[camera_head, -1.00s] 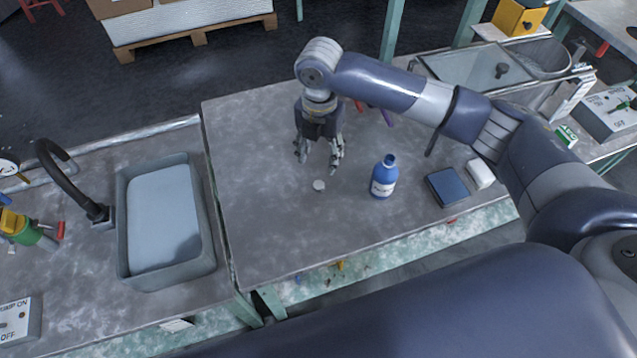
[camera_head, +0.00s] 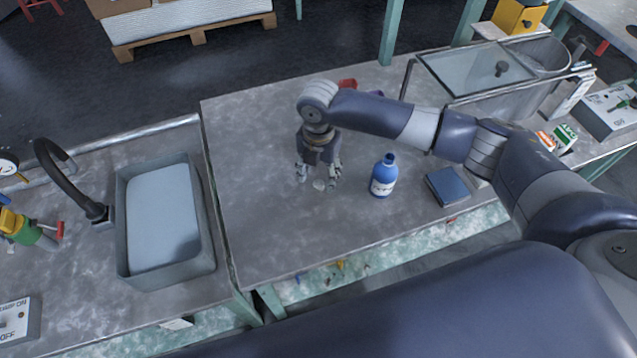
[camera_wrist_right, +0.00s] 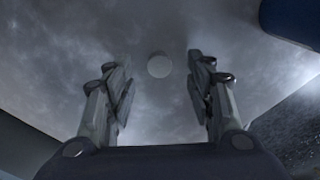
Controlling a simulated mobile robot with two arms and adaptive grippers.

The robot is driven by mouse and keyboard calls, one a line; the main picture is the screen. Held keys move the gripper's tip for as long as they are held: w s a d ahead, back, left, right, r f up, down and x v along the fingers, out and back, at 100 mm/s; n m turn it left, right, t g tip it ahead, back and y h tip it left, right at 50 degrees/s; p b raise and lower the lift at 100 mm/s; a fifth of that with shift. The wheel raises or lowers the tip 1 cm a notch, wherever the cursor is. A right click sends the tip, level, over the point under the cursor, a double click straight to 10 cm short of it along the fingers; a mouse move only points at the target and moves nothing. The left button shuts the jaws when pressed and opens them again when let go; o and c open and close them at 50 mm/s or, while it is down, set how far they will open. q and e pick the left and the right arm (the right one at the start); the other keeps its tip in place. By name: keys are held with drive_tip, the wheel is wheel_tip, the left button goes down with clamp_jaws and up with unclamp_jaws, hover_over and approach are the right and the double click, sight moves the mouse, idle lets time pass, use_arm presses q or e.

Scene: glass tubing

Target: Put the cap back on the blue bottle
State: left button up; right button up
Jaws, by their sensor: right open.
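The blue bottle (camera_head: 384,176) with a white label stands upright on the grey worktable. A small round whitish cap (camera_head: 319,184) lies on the table to the left of the bottle. It also shows in the right wrist view (camera_wrist_right: 160,66), between and just beyond the two fingertips. My right gripper (camera_head: 319,177) is open, pointing down around or just above the cap, and holds nothing. In the right wrist view (camera_wrist_right: 158,75) its fingers stand apart on either side. A dark blue shape at the top right there may be the bottle. My left gripper is not in view.
A dark blue box (camera_head: 447,186) lies right of the bottle. A glass-walled tank (camera_head: 478,70) stands at the back right. A sink (camera_head: 165,220) with a black tap is at the left. The table left and in front of the gripper is clear.

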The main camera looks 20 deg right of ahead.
sight(319, 185)
drive_tip(key=shift+f, duration=1.35)
drive_tip(key=shift+c, duration=0.6)
drive_tip(key=c, duration=0.7)
